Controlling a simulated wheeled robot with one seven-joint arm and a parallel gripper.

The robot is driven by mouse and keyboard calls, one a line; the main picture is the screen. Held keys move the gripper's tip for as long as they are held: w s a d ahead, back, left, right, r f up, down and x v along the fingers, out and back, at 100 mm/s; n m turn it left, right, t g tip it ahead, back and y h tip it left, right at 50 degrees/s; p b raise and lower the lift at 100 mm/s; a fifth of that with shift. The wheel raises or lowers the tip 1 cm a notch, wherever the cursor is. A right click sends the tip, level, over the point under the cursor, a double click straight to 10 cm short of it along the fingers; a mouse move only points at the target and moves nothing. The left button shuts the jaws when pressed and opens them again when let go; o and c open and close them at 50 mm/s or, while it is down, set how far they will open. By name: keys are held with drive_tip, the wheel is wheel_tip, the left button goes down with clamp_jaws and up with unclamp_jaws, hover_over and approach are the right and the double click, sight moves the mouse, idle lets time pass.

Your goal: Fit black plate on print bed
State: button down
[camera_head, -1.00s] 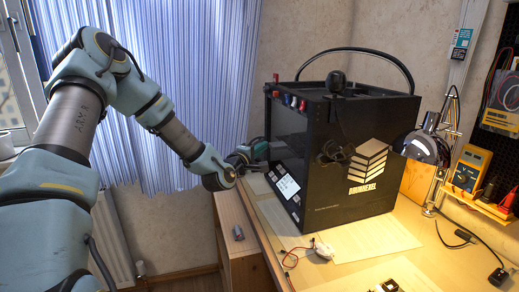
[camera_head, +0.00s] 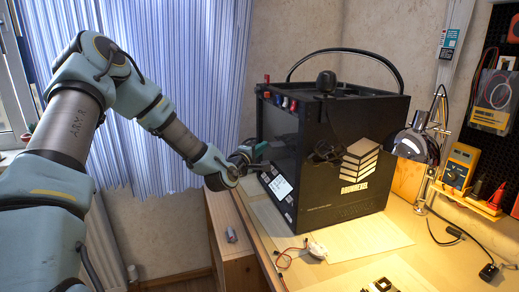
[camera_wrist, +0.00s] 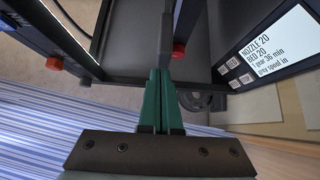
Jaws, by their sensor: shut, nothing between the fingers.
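The black 3D printer (camera_head: 340,190) stands on the wooden workbench, with its lit screen (camera_head: 280,187) on the front. My gripper (camera_head: 265,165) is at the printer's front, just above the screen. In the wrist view my gripper (camera_wrist: 165,65) is shut and empty, its green fingers pointing into the printer's front opening. A dark flat surface (camera_wrist: 135,50) lies beyond the fingers inside the frame. I cannot tell whether it is the black plate or the bare print bed. The screen (camera_wrist: 268,50) also shows at the right of the wrist view. The printer's inside is hidden in the head view.
A lamp (camera_head: 415,143) and a yellow multimeter (camera_head: 459,166) stand right of the printer. A small white part with wires (camera_head: 316,249) lies in front of it. A small grey cylinder (camera_head: 231,235) lies on the lower wooden surface at left. Blue curtains hang behind my arm.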

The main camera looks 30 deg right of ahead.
drive_tip(key=shift+s+d, duration=0.1)
drive_tip(key=shift+d, duration=0.9)
drive_tip(key=a, duration=0.8)
drive_tip(key=shift+w, duration=0.45)
